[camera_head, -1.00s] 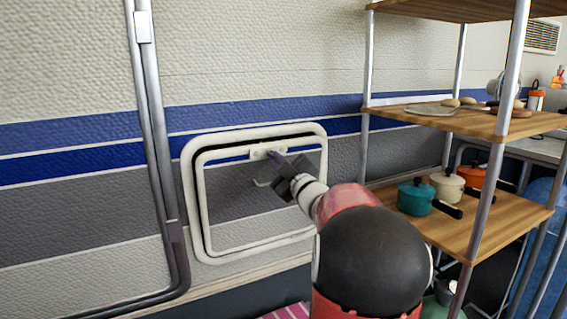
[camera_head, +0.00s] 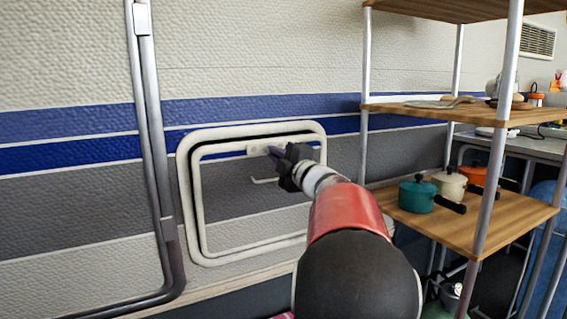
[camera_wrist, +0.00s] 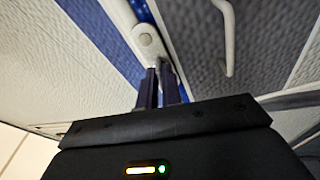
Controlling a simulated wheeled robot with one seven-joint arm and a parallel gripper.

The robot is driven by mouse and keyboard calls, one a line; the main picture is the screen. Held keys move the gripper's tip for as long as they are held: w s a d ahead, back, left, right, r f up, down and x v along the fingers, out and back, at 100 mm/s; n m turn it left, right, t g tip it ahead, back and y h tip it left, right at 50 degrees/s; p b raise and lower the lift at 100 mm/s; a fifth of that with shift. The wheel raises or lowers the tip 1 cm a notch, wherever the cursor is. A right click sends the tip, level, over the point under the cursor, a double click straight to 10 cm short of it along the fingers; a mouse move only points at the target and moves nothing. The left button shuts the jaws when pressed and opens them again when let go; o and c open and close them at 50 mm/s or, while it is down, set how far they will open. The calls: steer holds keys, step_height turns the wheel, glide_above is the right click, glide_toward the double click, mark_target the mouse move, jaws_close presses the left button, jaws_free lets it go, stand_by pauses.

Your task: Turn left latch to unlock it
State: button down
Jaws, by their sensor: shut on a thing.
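A hatch (camera_head: 193,215) with a rounded white frame is set in the striped wall. A small pale latch (camera_head: 258,149) sits at the top of its frame. It also shows in the wrist view as a rounded plate with a round button (camera_wrist: 146,40). My gripper (camera_head: 277,155) is at the latch's right end. In the wrist view my gripper's dark fingers (camera_wrist: 163,80) are close together on the latch's near end, which is mostly hidden between them. A thin white handle (camera_head: 265,181) is below the latch and stands clear of the fingers. The hatch looks closed.
A shelf rack (camera_head: 480,210) stands to the right of my arm, with a teal pot (camera_head: 416,196) and a cream pot (camera_head: 449,185) on its lower board. A grey metal tube (camera_head: 157,160) runs up the wall at left. The wall between tube and hatch is clear.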

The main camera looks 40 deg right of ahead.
steer(key=shift+a+r+n, duration=0.2)
steer(key=shift+r+n, duration=0.1)
steer(key=shift+n, duration=0.4)
steer(key=c, duration=1.6)
jaws_free()
steer(key=shift+f, duration=0.1)
steer(key=s, duration=0.2)
steer(key=s+f, duration=0.1)
steer(key=s, duration=0.4)
steer(key=shift+s+a+f, duration=0.1)
steer(key=shift+s+f, duration=0.05)
steer(key=shift+s, duration=0.25)
